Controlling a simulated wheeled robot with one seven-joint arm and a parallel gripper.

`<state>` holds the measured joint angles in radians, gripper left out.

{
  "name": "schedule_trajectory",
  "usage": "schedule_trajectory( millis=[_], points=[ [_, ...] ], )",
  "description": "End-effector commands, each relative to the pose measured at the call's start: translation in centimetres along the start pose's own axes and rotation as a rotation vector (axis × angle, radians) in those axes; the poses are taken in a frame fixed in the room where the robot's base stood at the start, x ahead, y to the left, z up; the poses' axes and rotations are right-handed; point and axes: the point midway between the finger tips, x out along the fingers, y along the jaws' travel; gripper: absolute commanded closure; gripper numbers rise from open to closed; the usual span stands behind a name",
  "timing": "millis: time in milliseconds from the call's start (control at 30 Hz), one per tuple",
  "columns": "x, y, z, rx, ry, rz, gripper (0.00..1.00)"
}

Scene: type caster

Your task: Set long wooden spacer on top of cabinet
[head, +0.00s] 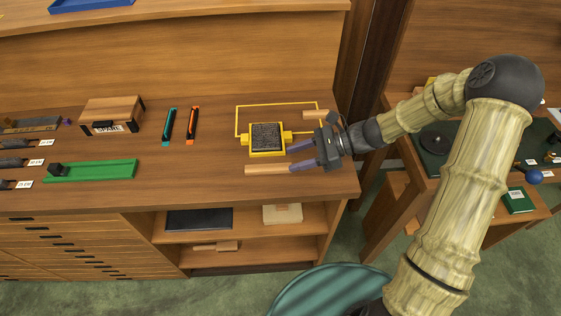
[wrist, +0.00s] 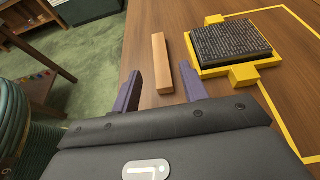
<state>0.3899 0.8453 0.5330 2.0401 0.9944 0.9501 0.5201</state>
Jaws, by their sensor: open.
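A long pale wooden spacer (head: 265,169) lies flat on the cabinet top (head: 200,185), near its front edge and in front of the yellow-framed type block. My gripper (head: 291,158) is open at the spacer's right end, reaching in from the right. In the wrist view the spacer (wrist: 161,63) points away from me, its near end between the two purple fingers (wrist: 160,74). I see no finger closed on it; whether one touches it I cannot tell. A second, similar wooden piece (head: 316,114) lies behind my gripper, at the back right.
The dark type block (head: 267,136) sits in a yellow holder close to the spacer, inside a yellow outline. Orange (head: 192,125) and teal (head: 169,125) tools, a green tray (head: 92,171) and a wooden box (head: 112,112) stand left. Shelves below hold a wooden piece (head: 215,246).

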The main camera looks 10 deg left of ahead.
Motion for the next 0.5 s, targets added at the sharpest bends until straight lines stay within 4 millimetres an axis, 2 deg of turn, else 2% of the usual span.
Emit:
schedule_trajectory(
  millis=[100,200,500],
  points=[
    [-2.2,-0.1,-0.1,0.000,0.002,-0.004,0.56],
    [-3.4,-0.1,-0.1,-0.001,0.001,-0.002,0.56],
    [-4.1,0.0,0.0,0.000,-0.001,0.001,0.56]
  ],
)
